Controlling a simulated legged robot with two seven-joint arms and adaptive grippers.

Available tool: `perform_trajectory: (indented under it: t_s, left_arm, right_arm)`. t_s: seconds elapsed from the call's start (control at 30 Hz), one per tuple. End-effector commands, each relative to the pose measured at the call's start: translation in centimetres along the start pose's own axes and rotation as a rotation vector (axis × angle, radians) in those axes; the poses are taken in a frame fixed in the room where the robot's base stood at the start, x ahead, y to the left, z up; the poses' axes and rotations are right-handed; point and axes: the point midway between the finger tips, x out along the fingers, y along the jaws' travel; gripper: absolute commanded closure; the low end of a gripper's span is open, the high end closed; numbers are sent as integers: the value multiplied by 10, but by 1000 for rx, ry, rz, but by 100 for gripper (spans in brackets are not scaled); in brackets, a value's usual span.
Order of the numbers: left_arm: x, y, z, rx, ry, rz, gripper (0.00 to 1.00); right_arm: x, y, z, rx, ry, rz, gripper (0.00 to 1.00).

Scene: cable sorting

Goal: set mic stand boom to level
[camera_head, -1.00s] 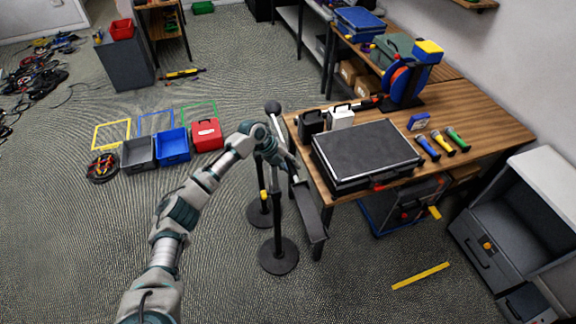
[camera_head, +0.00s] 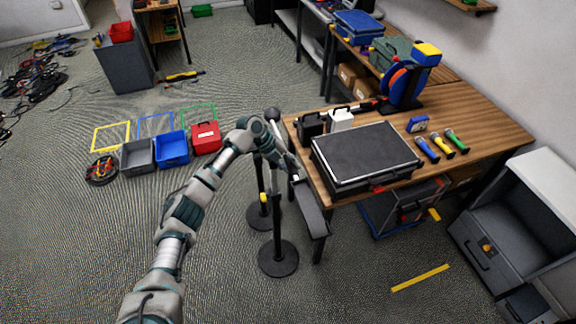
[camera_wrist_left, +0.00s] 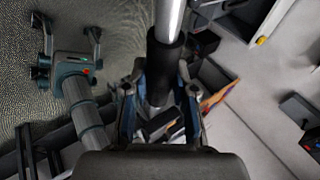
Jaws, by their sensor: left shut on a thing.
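Two dark mic stands stand on the floor at the table's left end: a nearer one (camera_head: 277,222) and a farther one (camera_head: 263,196) with a yellow part. Their posts look upright on round bases. My left gripper (camera_head: 290,164) is at the top of the stands, beside the table edge. In the left wrist view, a boom rod (camera_wrist_left: 170,20), silver with a black sleeve, runs between the fingers of my left gripper (camera_wrist_left: 158,105), which are shut on it. The boom's tilt is mostly hidden by my arm in the head view. My right gripper (camera_wrist_left: 68,40) shows in the wrist view with fingers apart, empty.
A wooden table (camera_head: 478,122) holds a large black case (camera_head: 365,152), several coloured microphones and a cable reel (camera_head: 400,82). A dark grey shelf (camera_head: 312,208) juts beside the stands. Grey, blue and red bins lie left. The floor in front is mostly clear.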

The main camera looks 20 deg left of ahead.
Motion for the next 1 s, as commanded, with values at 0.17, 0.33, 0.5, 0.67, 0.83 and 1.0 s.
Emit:
perform_trajectory:
  t_s: [0.17,0.33,0.5,0.67,0.83,1.0]
  left_arm:
    - [1,-4,-2,4,3,-7,48]
    - [-1,0,0,2,2,-7,48]
    - [-10,2,2,1,0,-9,48]
    - [-38,1,2,1,-1,-9,48]
    - [-76,-2,1,4,-1,-7,48]
    - [-104,-4,0,4,1,-5,48]
  right_arm:
    - [0,-3,-1,1,1,-4,60]
    - [0,-3,0,0,1,-3,60]
    - [0,2,1,-3,1,3,60]
    - [0,1,1,-2,1,3,60]
    - [0,1,1,-2,1,1,60]
    - [0,1,1,-2,1,0,60]
